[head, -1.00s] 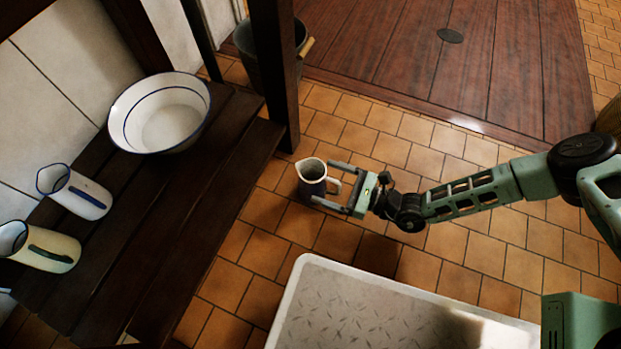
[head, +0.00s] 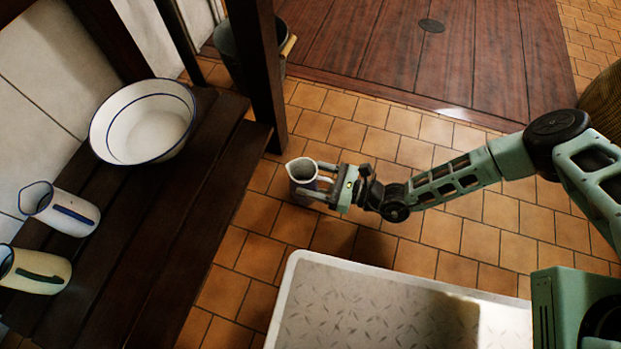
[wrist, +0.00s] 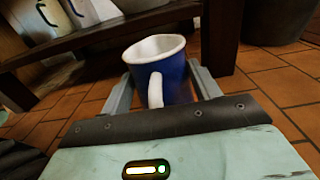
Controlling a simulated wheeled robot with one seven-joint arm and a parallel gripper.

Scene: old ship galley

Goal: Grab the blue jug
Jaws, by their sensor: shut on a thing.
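The blue jug (head: 302,174) has a white rim and a white handle. In the head view it is held out over the tiled floor, to the right of the dark wooden bench. My gripper (head: 318,186) is shut on it, one finger on each side of the body. In the wrist view the jug (wrist: 168,75) stands upright between the two fingers of my gripper (wrist: 162,88), with its handle toward the palm. The jug's underside is hidden.
The bench (head: 205,205) at left bears a white basin (head: 150,128), a white jug with a blue handle (head: 62,208) and a cream jug (head: 38,270). A dark post (head: 257,70) and a bucket (head: 237,62) stand behind. My white base deck lies in front.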

